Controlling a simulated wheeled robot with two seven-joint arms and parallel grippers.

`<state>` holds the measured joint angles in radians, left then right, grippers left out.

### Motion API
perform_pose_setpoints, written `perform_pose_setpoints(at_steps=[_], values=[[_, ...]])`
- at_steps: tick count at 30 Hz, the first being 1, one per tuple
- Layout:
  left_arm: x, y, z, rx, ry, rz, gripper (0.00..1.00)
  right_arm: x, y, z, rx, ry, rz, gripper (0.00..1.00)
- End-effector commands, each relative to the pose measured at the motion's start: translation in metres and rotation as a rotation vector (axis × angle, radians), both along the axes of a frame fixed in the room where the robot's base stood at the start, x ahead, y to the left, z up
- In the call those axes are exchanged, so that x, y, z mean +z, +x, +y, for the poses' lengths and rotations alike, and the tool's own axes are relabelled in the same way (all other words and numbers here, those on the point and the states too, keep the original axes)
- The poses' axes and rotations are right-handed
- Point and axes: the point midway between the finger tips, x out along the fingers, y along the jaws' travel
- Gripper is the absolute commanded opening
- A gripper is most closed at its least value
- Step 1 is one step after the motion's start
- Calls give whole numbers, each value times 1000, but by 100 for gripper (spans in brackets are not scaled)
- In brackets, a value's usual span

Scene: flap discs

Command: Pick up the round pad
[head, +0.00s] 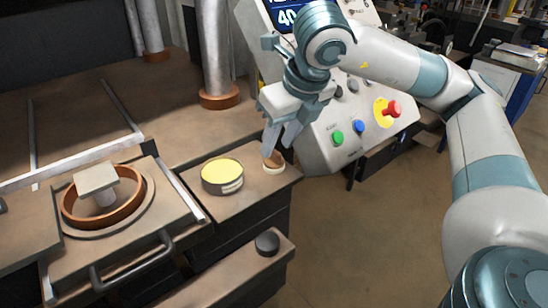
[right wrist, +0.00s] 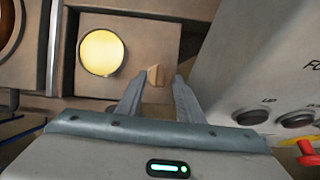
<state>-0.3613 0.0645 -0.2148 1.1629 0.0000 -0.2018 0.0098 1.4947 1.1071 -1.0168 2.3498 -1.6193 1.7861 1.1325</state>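A small round pad (head: 273,167) with a brown top and pale rim sits at the right end of the brown ledge in the head view. In the right wrist view the brown piece (right wrist: 155,75) shows between the fingertips, closer to the left one. My right gripper (head: 276,151) points down at it, fingers apart; I cannot tell whether they touch it. Its two fingers also show spread in the right wrist view (right wrist: 161,76). A larger round tin with a yellow top (head: 222,173) stands left of the pad, also in the right wrist view (right wrist: 102,52). My left gripper is out of view.
A sloped control panel (head: 330,135) with coloured buttons and a red stop knob (head: 391,109) stands close right of the gripper. A black knob (head: 267,242) is on the lower front shelf. A copper-coloured ring (head: 70,212) sits at left. Grey columns (head: 216,50) rise behind.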

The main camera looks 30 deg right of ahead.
Motion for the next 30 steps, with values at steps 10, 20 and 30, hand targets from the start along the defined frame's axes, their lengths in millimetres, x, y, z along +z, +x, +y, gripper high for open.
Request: perform_pose_setpoints(at_steps=[10,20,30], values=[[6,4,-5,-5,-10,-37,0,-22,9,0,0,0,-1,34],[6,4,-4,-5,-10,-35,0,-21,9,0,-1,0,-1,34],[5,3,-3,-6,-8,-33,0,-21,9,0,-1,0,-1,0]])
